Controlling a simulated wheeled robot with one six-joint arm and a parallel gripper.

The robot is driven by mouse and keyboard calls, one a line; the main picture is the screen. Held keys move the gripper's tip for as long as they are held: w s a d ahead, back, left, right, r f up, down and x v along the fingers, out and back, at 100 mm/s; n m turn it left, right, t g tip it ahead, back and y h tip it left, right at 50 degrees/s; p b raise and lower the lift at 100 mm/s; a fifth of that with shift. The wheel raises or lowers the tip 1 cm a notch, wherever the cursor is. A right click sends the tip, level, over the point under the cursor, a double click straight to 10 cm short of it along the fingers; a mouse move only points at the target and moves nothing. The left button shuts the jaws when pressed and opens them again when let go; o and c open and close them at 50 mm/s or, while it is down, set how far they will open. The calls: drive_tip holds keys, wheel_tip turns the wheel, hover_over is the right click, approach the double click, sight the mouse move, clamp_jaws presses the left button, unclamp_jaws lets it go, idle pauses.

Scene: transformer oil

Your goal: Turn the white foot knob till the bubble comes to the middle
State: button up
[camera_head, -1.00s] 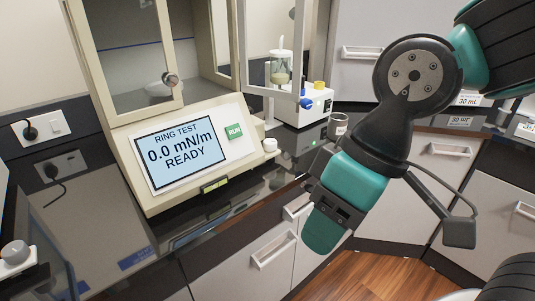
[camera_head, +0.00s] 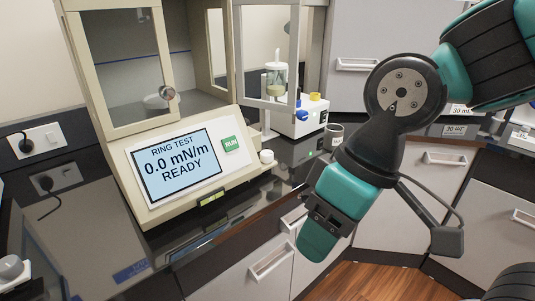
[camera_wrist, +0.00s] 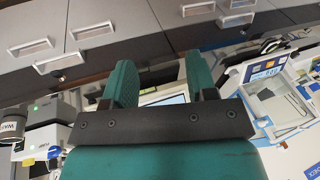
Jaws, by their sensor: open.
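The white foot knob (camera_head: 267,156) sits at the lower right front corner of the beige ring-test instrument (camera_head: 120,150). A small yellow-green level vial (camera_head: 212,198) is on the instrument's front lower edge; its bubble is too small to place. My gripper (camera_head: 318,242) hangs in front of the counter edge, below and to the right of the knob, well apart from it. In the wrist view my gripper (camera_wrist: 162,82) shows two teal fingers spread apart with nothing between them. I cannot make out the knob in the wrist view.
The instrument's screen (camera_head: 180,167) reads 0.0 mN/m READY, beside a green RUN button (camera_head: 232,144). A white device with a glass vessel (camera_head: 297,117) and a small cup (camera_head: 335,134) stand behind the knob. Drawer fronts (camera_head: 268,262) lie below the counter.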

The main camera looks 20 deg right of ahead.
drive_tip(key=w+d+f+m+t+h+p, duration=0.25)
drive_tip(key=w+d+m, duration=0.25)
drive_tip(key=w+d, duration=0.7)
wheel_tip(320, 180, up, 2)
drive_tip(key=n+y, duration=0.7)
drive_tip(key=n, duration=0.5)
hover_over(267, 153)
drive_tip(key=s+d, duration=0.5)
drive_tip(key=d, duration=0.7)
drive_tip(key=shift+t, duration=0.45)
drive_tip(key=p+x, duration=0.4)
drive_tip(key=x, duration=1.3)
drive_tip(key=shift+f, duration=0.15)
drive_tip(key=shift+c, duration=0.2)
drive_tip(key=c, duration=0.6)
